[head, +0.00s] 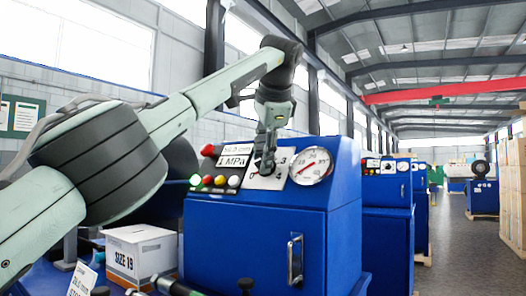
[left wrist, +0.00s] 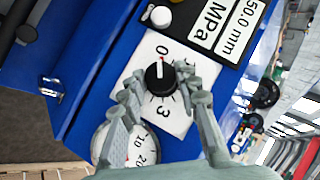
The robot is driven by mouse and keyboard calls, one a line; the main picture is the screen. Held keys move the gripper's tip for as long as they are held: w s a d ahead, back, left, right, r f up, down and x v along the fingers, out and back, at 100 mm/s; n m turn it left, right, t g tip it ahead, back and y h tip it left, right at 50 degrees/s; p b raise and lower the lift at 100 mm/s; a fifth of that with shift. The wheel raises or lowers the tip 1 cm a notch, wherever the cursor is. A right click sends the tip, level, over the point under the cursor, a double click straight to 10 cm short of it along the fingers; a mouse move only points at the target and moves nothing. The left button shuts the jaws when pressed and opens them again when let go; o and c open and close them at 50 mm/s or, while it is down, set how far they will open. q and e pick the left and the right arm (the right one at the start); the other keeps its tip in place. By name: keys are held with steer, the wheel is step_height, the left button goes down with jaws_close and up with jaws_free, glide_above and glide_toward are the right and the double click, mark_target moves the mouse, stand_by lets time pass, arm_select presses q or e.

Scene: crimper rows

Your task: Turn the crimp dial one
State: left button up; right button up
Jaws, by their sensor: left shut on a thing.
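The crimp dial is a black knob (left wrist: 160,77) with a pale and red pointer line, on a white plate (left wrist: 178,118) marked with 0 and 3. In the left wrist view its line points towards the 0. My left gripper (left wrist: 160,88) is shut on the knob, with one finger on each side of it. In the head view my left gripper (head: 265,164) reaches down to the sloped panel of the blue crimper (head: 262,222) and hides the knob and part of the white plate (head: 284,161). My right gripper is not in view.
A round gauge (head: 311,166) sits right of the dial plate. A SIZE 19 box (head: 138,252) stands lower left. More blue crimpers (head: 387,215) stand to the right, beside an open aisle (head: 460,240).

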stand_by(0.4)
arm_select(q)
steer(key=o, duration=1.2)
steer(key=shift+c, duration=0.2)
steer(key=v, duration=1.2)
